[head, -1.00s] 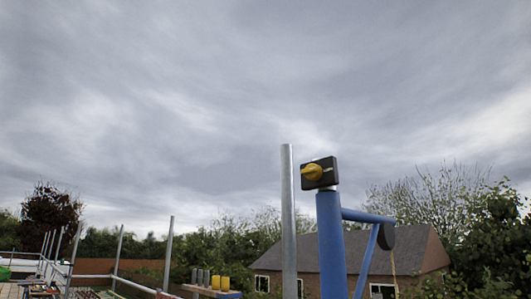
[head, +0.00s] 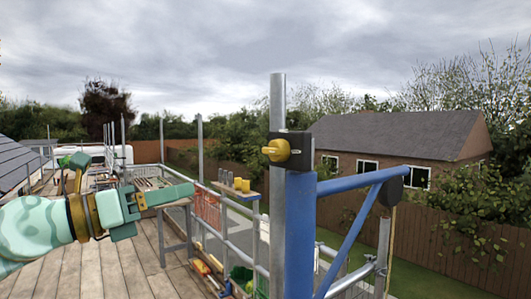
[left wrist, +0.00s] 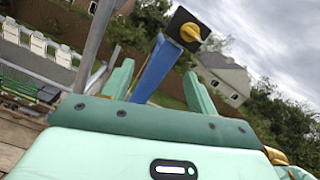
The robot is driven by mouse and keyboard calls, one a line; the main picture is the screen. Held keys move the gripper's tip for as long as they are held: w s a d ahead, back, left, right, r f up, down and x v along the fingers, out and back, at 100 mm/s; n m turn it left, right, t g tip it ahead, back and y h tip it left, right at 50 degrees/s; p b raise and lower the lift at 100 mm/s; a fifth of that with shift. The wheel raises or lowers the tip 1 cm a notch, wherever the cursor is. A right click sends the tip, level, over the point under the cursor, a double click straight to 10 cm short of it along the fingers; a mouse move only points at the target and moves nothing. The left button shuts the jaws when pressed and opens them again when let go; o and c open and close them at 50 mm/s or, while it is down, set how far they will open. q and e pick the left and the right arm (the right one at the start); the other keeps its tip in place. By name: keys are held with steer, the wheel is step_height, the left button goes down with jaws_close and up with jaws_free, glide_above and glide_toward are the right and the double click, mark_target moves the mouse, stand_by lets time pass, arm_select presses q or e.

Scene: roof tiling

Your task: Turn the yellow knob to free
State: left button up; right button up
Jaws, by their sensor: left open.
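The yellow knob (head: 276,150) sits on a dark box (head: 296,150) at the top of a blue post (head: 299,235), beside a grey scaffold tube. In the left wrist view the knob (left wrist: 190,32) is ahead, beyond the fingers and a little right of centre. My left gripper (head: 168,192) is open and empty, well to the left of the knob and lower in the head view. Its two pale green fingers (left wrist: 158,85) stand apart in the left wrist view, with the blue post showing between them. My right gripper is not in view.
A grey scaffold tube (head: 277,100) stands close to the knob's box. A blue arm (head: 350,181) with a brace reaches right from the post. A small shelf (head: 238,191) holds yellow and grey cylinders. Wooden decking (head: 120,265) and guard rails lie left.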

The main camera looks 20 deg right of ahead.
mark_target(268, 153)
arm_select(q)
steer(key=s+d+r+m+y+p, duration=0.1)
steer(key=s+d+r+m+p, duration=0.1)
steer(key=s+r+m, duration=0.4)
steer(key=w+d+p, duration=0.2)
steer(key=d, duration=0.2)
steer(key=w+d+n+p, duration=0.1)
steer(key=w+d+p, duration=0.1)
steer(key=d, duration=0.3)
steer(key=w+d+n+p, duration=0.1)
steer(key=w+d+p, duration=0.1)
steer(key=d, duration=0.3)
steer(key=shift+w+r+g+p, duration=0.3)
steer(key=shift+p, duration=0.35)
steer(key=shift+w+d+f, duration=0.15)
steer(key=shift+d, duration=0.1)
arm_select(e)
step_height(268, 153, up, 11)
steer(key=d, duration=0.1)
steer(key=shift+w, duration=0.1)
arm_select(q)
steer(key=c, duration=1)
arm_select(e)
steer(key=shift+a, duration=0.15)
